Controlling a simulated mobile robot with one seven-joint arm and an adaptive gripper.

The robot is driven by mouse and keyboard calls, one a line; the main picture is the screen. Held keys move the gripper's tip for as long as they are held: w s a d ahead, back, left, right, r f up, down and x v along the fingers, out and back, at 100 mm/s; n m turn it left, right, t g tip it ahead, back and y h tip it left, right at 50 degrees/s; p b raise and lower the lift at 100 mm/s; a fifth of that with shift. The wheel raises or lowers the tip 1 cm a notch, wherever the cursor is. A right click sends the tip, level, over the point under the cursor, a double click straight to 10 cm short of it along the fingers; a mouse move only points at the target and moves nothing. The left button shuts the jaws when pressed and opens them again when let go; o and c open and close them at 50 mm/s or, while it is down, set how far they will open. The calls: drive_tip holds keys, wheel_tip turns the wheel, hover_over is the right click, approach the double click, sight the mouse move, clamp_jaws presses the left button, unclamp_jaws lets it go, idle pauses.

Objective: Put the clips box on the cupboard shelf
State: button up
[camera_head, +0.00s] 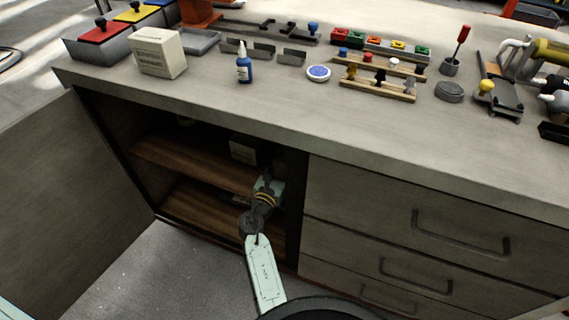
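The bench cupboard stands open, with its door (45,190) swung out to the left. Inside, a wooden upper shelf (180,158) runs above a lower board (195,203). A pale box (243,150) shows in the shade at the right of the upper shelf level; its label is too dark to read. A cream box (160,52) with printed lines stands on the bench top at the left. I cannot tell by label which is the clips box. My gripper (267,180) is at the cupboard opening, just in front of and below the pale box. Its fingertips are unclear, and contact cannot be told.
The cupboard's right side and drawers (400,230) with bar handles are close to my arm. The bench top (290,85) overhangs the opening and holds a blue bottle (244,66), a round blue-topped dish (318,73), bins and tools. The left of the upper shelf looks clear.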

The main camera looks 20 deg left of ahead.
drive_tip(key=o, duration=1.3)
drive_tip(key=shift+o, duration=0.2)
drive_tip(key=shift+s+r, duration=0.1)
drive_tip(key=shift+r, duration=0.1)
drive_tip(key=s+b, duration=0.1)
drive_tip(key=s, duration=1)
drive_tip(key=shift+s+a+b, duration=0.2)
drive_tip(key=shift+s+b, duration=0.1)
drive_tip(key=shift+s, duration=0.1)
